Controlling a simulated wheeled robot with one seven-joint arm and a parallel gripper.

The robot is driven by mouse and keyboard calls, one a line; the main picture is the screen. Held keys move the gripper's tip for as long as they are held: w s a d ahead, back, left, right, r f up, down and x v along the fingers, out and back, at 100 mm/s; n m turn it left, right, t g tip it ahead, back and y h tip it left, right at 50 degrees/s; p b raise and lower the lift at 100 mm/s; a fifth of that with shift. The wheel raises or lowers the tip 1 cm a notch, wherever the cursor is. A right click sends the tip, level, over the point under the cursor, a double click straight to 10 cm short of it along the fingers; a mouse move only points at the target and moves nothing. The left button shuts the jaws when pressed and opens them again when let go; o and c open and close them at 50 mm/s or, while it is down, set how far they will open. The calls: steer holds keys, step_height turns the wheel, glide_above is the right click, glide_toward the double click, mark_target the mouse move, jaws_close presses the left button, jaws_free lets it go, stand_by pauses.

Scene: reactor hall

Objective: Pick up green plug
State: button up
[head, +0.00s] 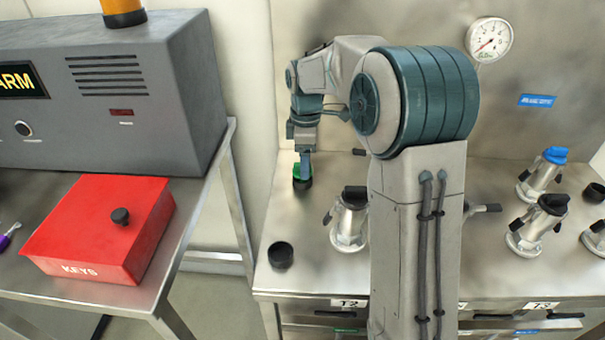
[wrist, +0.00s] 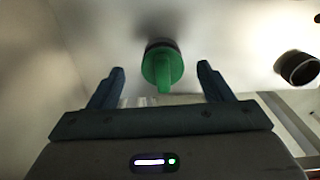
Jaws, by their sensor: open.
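The green plug (wrist: 162,68) is in the wrist view, with a round green top, a raised green grip and a dark base. It lies ahead of and between the two open fingers of my gripper (wrist: 161,84), with a gap on each side. In the head view the green plug (head: 297,171) stands near the left back of the steel bench. My gripper (head: 304,166) is directly at it there, pointing down and partly covering it. Whether the fingers reach down beside the plug cannot be told.
A black cap (head: 281,255) sits on the bench front left; a dark round piece (wrist: 298,68) shows in the wrist view. Metal fittings with black (head: 352,215) and blue (head: 541,172) tops stand to the right. A red KEYS box (head: 100,228) and grey alarm unit (head: 110,95) occupy the left table.

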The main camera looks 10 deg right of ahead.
mark_target(296, 171)
steer(key=f, duration=0.4)
steer(key=shift+s+a+f+b, duration=0.1)
steer(key=shift+a+f+b, duration=0.2)
steer(key=shift+a+f, duration=0.1)
steer(key=shift+r, duration=0.1)
steer(key=c, duration=1)
steer(key=shift+c, duration=0.2)
